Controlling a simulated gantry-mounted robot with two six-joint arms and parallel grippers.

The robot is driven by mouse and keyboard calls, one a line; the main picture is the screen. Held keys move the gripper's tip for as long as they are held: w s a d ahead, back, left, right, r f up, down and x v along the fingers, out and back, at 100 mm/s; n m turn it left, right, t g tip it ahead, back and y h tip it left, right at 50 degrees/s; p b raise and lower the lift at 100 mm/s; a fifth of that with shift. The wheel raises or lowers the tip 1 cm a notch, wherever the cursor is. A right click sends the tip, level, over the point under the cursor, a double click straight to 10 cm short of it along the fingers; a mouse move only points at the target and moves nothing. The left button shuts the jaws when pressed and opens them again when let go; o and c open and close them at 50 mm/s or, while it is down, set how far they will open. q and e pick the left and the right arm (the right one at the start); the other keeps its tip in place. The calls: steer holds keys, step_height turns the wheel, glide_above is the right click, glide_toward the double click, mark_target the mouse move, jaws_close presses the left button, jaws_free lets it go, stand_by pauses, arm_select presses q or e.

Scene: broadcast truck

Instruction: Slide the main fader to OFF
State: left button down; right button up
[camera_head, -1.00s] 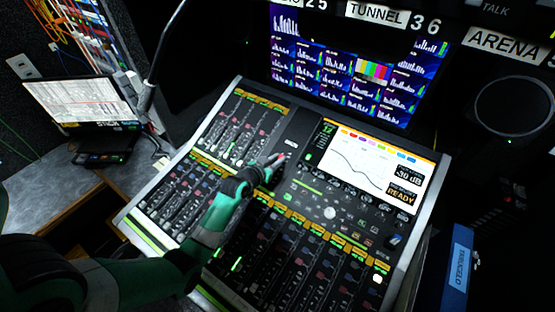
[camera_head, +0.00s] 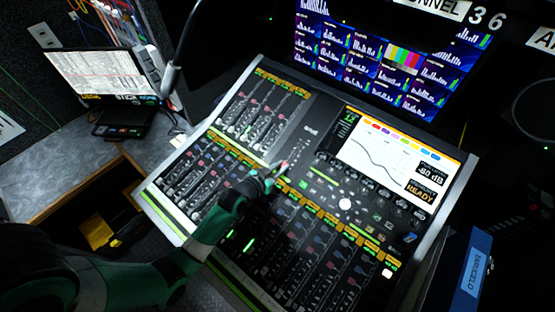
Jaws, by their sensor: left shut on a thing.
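The mixing console (camera_head: 187,232) fills the middle of the head view, tilted, with rows of faders. The main fader track (camera_head: 301,147) runs down from a small white label (camera_head: 311,129) in the centre section. My left gripper (camera_head: 279,170), dark on a green arm, is at the lower end of this track. It is shut on the main fader's cap, which its fingers mostly hide. The console screen (camera_head: 385,150) shows a dB readout (camera_head: 432,173), which looks like -80 dB, and READY below it. My right gripper is not in view.
Faders and buttons crowd both sides of the track. A wall monitor (camera_head: 380,55) hangs behind. An open drawer with a yellow item (camera_head: 100,232) lies at the left.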

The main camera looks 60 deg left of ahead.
arm_select(q)
steer(key=c, duration=0.8)
jaws_free()
steer(key=shift+s+d+f, duration=0.1)
steer(key=shift+s, duration=0.15)
steer(key=shift+w, duration=0.1)
steer(key=shift+s, duration=0.3)
steer(key=p+v, duration=0.3)
steer(key=v, duration=0.8)
steer(key=shift+r, duration=0.2)
